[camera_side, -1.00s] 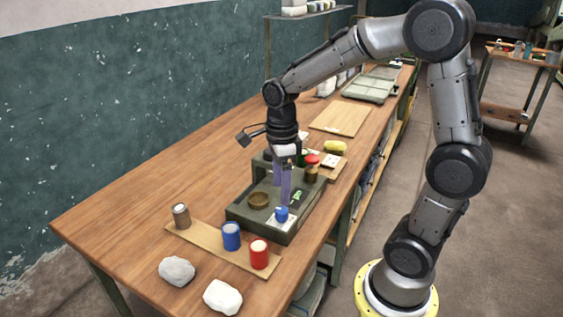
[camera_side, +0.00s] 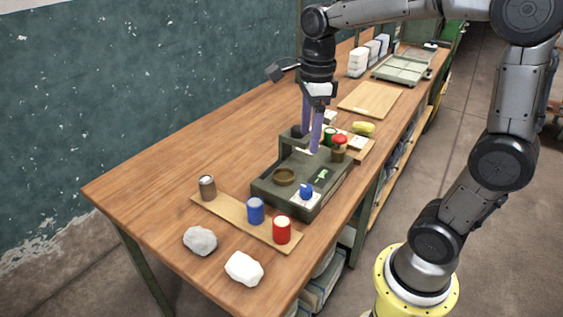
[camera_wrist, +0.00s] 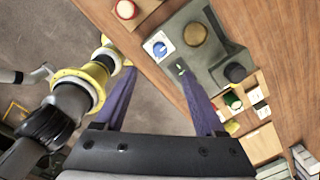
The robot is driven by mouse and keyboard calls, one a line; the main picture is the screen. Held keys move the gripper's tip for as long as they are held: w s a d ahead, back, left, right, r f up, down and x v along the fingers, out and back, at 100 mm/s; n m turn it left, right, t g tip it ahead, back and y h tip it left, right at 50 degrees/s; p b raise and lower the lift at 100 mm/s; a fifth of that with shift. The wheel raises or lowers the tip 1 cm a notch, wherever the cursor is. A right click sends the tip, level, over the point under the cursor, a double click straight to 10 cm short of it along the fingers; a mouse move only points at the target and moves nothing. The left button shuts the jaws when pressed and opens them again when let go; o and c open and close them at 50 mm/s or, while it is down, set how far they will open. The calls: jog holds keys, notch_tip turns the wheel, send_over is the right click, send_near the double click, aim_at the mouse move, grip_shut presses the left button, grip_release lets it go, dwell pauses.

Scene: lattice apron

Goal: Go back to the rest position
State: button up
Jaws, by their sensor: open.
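My gripper (camera_side: 310,143) is open and empty above the back part of the dark green-grey tray (camera_side: 262,194). Its two purple fingers also show in the wrist view (camera_wrist: 155,68), spread apart with nothing between them. In the side view, a blue knobbed piece (camera_side: 306,191) stands on a white card at the tray's front right. A small green piece (camera_side: 322,175) and a brown round bowl (camera_side: 284,176) are also in the tray.
Near the front, a wooden strip (camera_side: 237,219) holds grey, blue and red cans. Two pale stones (camera_side: 244,269) lie in front of it. Red- and green-topped jars (camera_side: 339,143) stand behind the tray. The left of the table is clear.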

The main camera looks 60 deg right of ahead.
jog(key=s+a+n+t, duration=0.2)
jog(key=s+n, duration=0.4)
jog(key=n, duration=0.7)
jog(key=s+a+n+t, duration=0.2)
jog(key=s+n, duration=0.5)
jog(key=n, duration=0.7)
jog(key=shift+s+a+f+t, duration=0.15)
jog(key=shift+a+f+t, duration=0.25)
jog(key=shift+t, duration=0.1)
